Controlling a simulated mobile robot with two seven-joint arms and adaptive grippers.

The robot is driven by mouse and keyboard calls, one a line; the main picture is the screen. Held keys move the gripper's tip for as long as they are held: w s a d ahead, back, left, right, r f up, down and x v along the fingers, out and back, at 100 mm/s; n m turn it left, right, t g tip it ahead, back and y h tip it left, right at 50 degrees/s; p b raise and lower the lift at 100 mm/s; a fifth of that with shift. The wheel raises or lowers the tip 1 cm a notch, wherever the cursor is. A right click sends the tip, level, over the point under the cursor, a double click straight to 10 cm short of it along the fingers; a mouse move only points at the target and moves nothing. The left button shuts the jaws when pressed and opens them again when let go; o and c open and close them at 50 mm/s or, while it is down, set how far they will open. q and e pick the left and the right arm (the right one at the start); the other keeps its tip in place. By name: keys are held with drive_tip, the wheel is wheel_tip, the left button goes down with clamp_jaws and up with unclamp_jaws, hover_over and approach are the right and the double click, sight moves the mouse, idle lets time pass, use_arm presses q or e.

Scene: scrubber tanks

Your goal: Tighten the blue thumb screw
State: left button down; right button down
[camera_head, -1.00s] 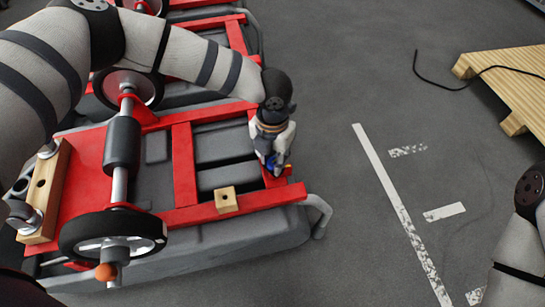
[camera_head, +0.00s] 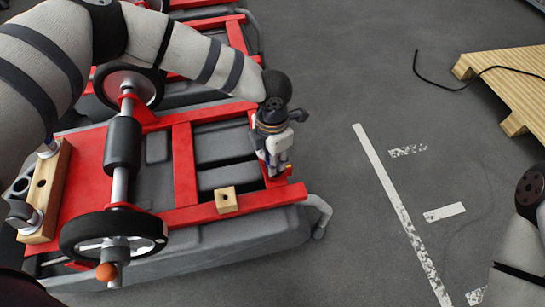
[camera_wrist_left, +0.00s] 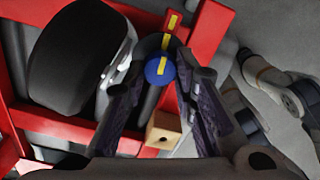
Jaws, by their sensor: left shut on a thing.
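The blue thumb screw (camera_wrist_left: 160,71) shows in the left wrist view as a round blue head with a yellow stripe. It sits between the fingertips of my left gripper (camera_wrist_left: 160,78), which is shut on it. A second yellow mark (camera_wrist_left: 171,22) lies just beyond the screw, and the stripe points roughly toward it. In the head view my left gripper (camera_head: 277,169) points down at the right end of the red frame (camera_head: 185,165), and its fingers hide most of the screw there. My right gripper is out of view.
A small wooden block (camera_head: 226,200) sits on the red frame left of the gripper. A black wheel (camera_head: 114,234) and a grey tank (camera_head: 215,245) are near. A wooden pallet (camera_head: 510,85) lies at the upper right. The floor right of the tank is clear.

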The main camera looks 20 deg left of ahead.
use_arm(q)
drive_tip(key=shift+m, duration=0.5)
drive_tip(key=c, duration=1.3)
unclamp_jaws()
